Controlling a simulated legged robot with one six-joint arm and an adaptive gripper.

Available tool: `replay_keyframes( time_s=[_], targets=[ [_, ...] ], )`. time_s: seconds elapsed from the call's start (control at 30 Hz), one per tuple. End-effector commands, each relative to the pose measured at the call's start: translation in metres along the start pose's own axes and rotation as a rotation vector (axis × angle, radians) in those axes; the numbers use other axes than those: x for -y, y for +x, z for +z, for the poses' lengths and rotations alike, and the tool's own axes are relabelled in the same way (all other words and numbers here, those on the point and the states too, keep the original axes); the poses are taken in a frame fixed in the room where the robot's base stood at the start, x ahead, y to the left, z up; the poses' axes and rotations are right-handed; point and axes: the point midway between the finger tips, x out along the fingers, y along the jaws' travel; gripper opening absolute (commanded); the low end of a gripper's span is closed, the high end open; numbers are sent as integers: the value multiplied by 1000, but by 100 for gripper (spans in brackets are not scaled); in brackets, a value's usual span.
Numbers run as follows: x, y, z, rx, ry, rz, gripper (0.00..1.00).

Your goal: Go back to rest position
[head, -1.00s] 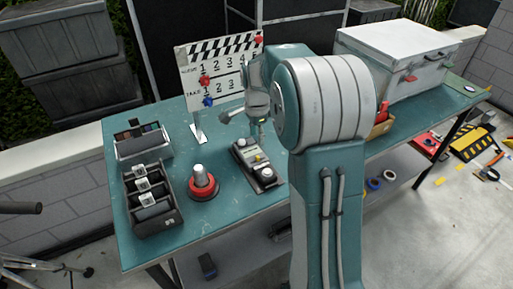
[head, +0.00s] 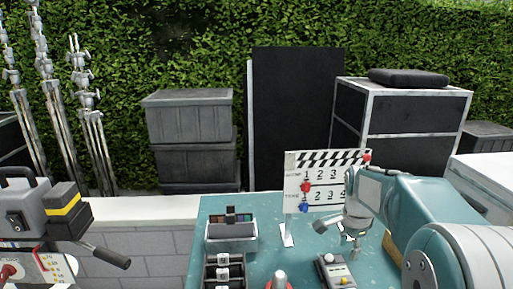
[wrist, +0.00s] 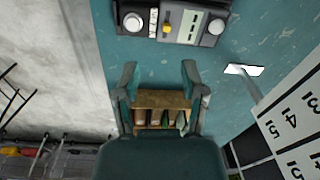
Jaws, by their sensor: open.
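My gripper (head: 354,242) hangs over the teal table (head: 262,262) at the right of the head view, just in front of the clapperboard (head: 320,180). In the wrist view my gripper (wrist: 160,78) has its two fingers spread apart with nothing held between them. Beyond the fingers in that view is a small wooden box (wrist: 162,99) with several upright items in it. The control box with knobs (wrist: 180,20) lies on the table at the top of the wrist view, apart from the fingers. It also shows in the head view (head: 335,272).
A grey tray (head: 231,231) and a dark divided box (head: 210,272) stand at the table's left. A white case (head: 485,180) is at the right. Dark crates (head: 188,120) and a black panel (head: 290,120) stand behind, before a hedge.

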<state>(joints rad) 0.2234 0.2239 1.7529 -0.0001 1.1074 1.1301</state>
Motion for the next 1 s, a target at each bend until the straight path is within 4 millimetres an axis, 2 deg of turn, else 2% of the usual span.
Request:
replay_keyframes(
  time_s=[0.03,0.1,0.4,0.6,0.8,1.0],
  targets=[
    [-10,-14,12,-13,-73,-27,54],
    [-23,-28,26,-29,-176,-57,54],
    [-87,-68,82,-120,-615,-170,54],
    [-134,-76,114,-203,-903,-234,54],
    [-178,-71,139,-298,-1172,-285,54],
    [-198,-64,150,-355,-1316,-305,54]
  ],
)
